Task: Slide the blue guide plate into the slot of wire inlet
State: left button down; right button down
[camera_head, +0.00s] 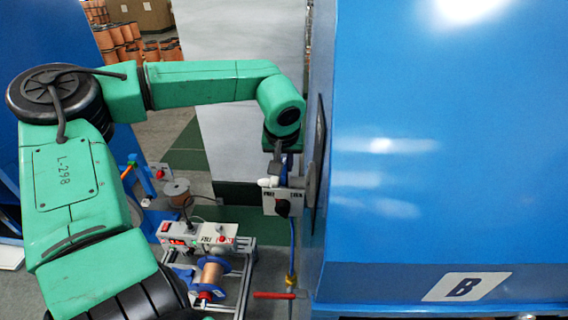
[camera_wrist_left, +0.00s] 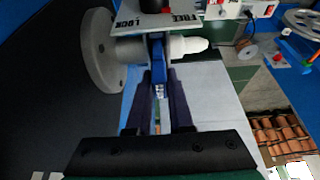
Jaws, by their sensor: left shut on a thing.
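My left gripper (camera_head: 276,158) is beside the blue machine's wall; it also shows in the left wrist view (camera_wrist_left: 160,100). Its dark fingers are shut on the blue guide plate (camera_wrist_left: 158,78), a narrow upright piece reaching from between the fingertips to the white fitting. My right gripper is out of view.
A switch box marked FREE and LOCK (camera_wrist_left: 188,12) adjoins the inlet; it also shows in the head view (camera_head: 291,203). A blue machine marked B (camera_head: 430,180) fills the right. A frame with a copper spool (camera_head: 211,275) and a red handle (camera_head: 275,295) stand below.

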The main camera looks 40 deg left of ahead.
pick_arm(q)
jog(key=shift+f+b, duration=0.55)
jog(key=shift+f, duration=0.2)
jog(key=shift+s+d+f, duration=0.1)
jog(key=shift+s+f, duration=0.05)
